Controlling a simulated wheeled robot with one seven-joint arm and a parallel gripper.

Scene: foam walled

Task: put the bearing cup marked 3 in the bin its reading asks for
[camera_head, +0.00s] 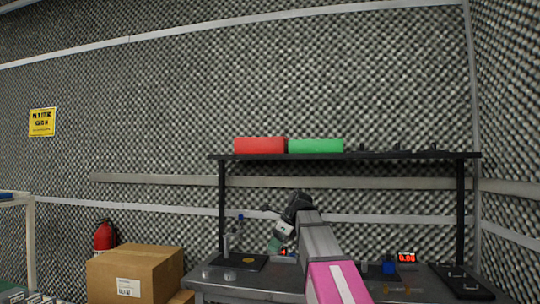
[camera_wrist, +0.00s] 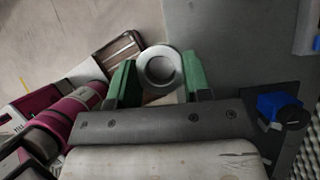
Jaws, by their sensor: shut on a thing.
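My gripper (camera_wrist: 160,76) is shut on a pale grey round cup (camera_wrist: 142,67), seen from above as a ring between the two green fingers. No mark is readable on the cup, so I cannot tell whether it is the one marked 3. In the head view my gripper (camera_head: 279,241) is low over the bench, partly hidden by my arm; the cup cannot be made out there. A red bin (camera_head: 260,145) and a green bin (camera_head: 316,146) stand side by side on the shelf. A small display (camera_head: 408,258) at the bench's right shows red digits, apparently 0.00.
The grey bench (camera_head: 250,291) stands under the black shelf (camera_head: 400,155), whose posts bound it. Small pale round pieces (camera_head: 230,275) sit at its left. A blue object (camera_head: 388,267) stands near the display. Cardboard boxes (camera_head: 134,272) are left of the bench.

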